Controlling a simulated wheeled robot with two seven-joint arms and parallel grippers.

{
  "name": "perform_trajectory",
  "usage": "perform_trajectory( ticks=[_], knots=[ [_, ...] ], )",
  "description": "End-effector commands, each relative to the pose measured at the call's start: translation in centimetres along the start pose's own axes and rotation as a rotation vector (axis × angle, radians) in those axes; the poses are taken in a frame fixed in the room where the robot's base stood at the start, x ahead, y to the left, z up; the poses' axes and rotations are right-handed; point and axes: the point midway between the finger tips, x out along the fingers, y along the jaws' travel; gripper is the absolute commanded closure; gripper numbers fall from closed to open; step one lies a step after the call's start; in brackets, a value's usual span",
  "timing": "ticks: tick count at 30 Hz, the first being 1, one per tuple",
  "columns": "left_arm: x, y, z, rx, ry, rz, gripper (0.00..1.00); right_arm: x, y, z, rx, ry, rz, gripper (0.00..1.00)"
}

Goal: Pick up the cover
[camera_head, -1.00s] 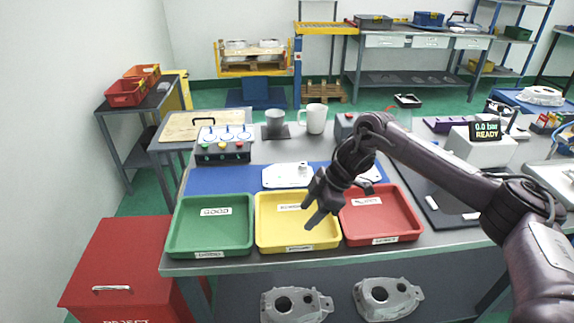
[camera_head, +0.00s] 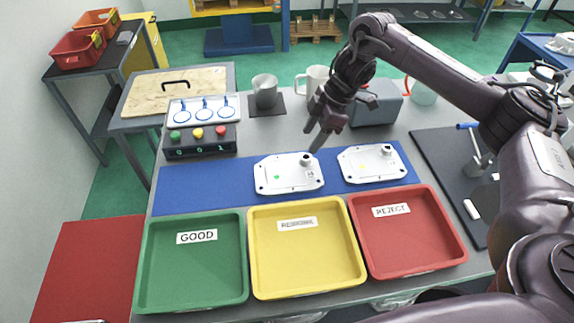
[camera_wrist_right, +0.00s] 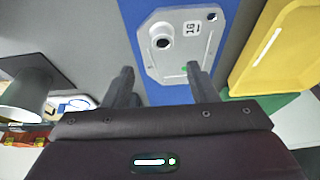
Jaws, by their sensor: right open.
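Two pale grey-white covers lie flat on the blue mat (camera_head: 215,190). The left cover (camera_head: 280,180) has a green dot and a round boss; the right cover (camera_head: 370,166) lies beside it with a yellowish dot. My right gripper (camera_head: 315,136) is open and empty, above and just behind the left cover. In the right wrist view, the cover with the green dot (camera_wrist_right: 180,50) shows beyond the spread fingers of my gripper (camera_wrist_right: 162,85), apart from them. My left gripper is not in view.
Green (camera_head: 193,265), yellow (camera_head: 305,252) and red (camera_head: 405,240) trays stand empty in front of the mat. Behind are a button box (camera_head: 201,142), a grey cup (camera_head: 265,91) and a white mug (camera_head: 311,82). A grey block (camera_head: 378,106) stands near my arm.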

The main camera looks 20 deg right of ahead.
Motion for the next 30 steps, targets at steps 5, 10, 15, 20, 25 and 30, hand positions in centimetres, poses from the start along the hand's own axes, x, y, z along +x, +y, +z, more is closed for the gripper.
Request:
perform_trajectory(
  ticks=[5,10,15,20,25,30],
  knots=[
    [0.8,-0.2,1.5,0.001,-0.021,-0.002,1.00,2.2,-0.1,0.3,0.002,0.001,-0.003,0.47],
    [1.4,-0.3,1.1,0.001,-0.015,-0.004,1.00,4.6,-0.4,1.0,0.003,0.002,-0.004,0.47],
    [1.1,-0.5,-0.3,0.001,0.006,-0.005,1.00,6.2,-0.3,0.8,0.001,0.001,-0.001,0.47],
    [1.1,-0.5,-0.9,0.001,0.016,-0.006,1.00,6.5,-0.3,0.9,0.001,0.000,0.000,0.47],
    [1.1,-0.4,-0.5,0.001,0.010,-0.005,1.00,6.4,-0.3,0.9,0.001,0.001,0.000,0.55],
    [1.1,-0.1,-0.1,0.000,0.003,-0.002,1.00,6.4,-0.3,0.9,0.001,0.001,0.001,0.77]
  ],
)
